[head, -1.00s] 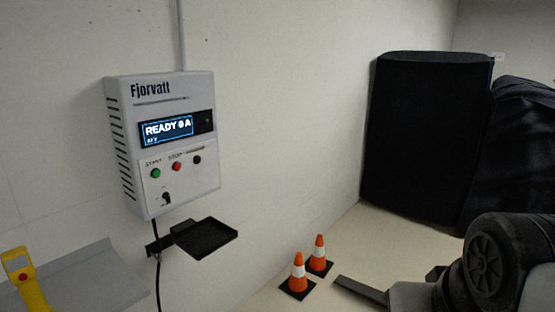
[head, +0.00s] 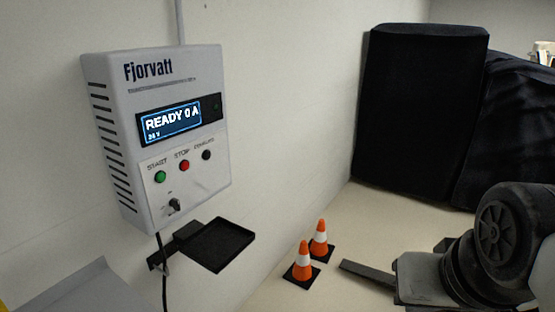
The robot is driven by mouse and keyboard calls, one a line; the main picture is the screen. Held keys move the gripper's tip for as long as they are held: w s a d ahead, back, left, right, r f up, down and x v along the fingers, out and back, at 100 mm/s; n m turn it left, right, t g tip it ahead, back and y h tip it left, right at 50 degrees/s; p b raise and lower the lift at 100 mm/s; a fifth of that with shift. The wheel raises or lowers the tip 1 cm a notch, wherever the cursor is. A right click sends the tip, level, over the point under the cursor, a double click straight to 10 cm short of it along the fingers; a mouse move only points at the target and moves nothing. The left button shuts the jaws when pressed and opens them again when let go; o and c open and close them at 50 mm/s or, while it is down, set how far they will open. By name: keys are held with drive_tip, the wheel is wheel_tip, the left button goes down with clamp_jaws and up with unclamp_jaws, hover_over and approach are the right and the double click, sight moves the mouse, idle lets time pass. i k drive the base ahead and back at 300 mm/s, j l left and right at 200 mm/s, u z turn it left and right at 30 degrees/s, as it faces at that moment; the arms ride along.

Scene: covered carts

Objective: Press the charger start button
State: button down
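The charger (head: 163,140) is a white box on the wall at the left, marked Fjorvatt. Its lit display (head: 170,121) reads READY 0 A. Below the display, the green start button (head: 160,177) is at the left under the word START. The red stop button (head: 184,165) and a black button (head: 206,155) are to its right. A small switch (head: 175,205) sits lower down. My gripper (head: 367,271) is at the lower right, well apart from the charger. One dark finger shows pointing left; I cannot tell whether it is open or shut.
A black tray (head: 222,245) juts from the wall below the charger, with a black cable (head: 163,285) beside it. Two orange cones (head: 304,262) stand on the floor left of my gripper. Black covered carts (head: 420,105) stand at the back right. A grey surface (head: 75,290) is at lower left.

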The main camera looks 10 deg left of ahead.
sight(161, 177)
drive_tip(key=i+j, duration=0.15)
drive_tip(key=j, duration=0.25)
drive_tip(key=i+j, duration=0.1)
drive_tip(key=j, duration=0.35)
drive_tip(key=i+j, duration=0.15)
drive_tip(key=j, duration=0.25)
